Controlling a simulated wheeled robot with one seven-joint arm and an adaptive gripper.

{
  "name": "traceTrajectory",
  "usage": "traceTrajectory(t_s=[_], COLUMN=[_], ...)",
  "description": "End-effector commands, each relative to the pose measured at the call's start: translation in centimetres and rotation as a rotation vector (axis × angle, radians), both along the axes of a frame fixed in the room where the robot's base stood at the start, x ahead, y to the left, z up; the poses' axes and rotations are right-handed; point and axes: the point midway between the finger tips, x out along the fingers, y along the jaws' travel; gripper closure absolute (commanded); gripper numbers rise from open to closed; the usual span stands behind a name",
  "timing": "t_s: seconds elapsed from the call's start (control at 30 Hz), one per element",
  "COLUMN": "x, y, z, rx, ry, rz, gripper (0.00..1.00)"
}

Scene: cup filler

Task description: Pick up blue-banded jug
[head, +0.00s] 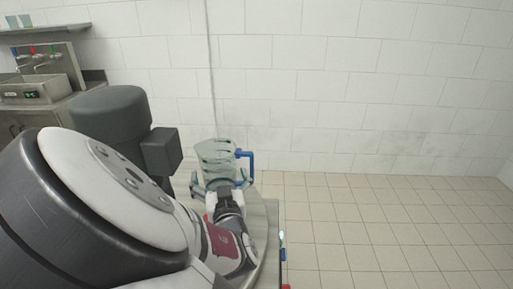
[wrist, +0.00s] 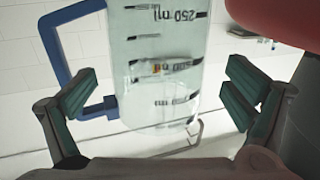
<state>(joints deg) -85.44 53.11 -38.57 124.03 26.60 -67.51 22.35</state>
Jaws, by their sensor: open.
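A clear measuring jug (head: 213,155) with dark graduation marks and a blue handle (head: 249,168) stands just beyond my gripper in the head view. In the wrist view the jug (wrist: 160,50) fills the upper middle, with its marks facing me and its handle on the left. My gripper (wrist: 160,95) is open, with one finger on each side of the jug's lower part and a visible gap on both sides. In the head view my gripper (head: 222,187) partly hides the jug's base. I cannot make out a separate blue band.
A metal table edge (head: 272,215) lies under my arm. A sink (head: 33,88) with coloured taps is at the far left, below a shelf (head: 45,34) with cups. A red rounded object (wrist: 278,18) is at the wrist view's upper right. The tiled floor at right is clear.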

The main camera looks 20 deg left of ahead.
Motion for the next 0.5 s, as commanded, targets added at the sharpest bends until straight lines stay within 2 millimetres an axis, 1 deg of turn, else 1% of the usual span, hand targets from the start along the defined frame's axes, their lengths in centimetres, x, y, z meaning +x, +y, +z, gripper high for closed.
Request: traceTrajectory(t_s=[0.2, 0.3, 0.5], x=[2.8, 3.7, 4.1], y=[1.5, 2.0, 2.3], z=[-0.2, -0.2, -0.1], rx=[-0.002, -0.001, 0.000], ry=[-0.002, -0.001, 0.000], rz=[0.000, 0.000, 0.000], gripper=[0.04, 0.04, 0.04])
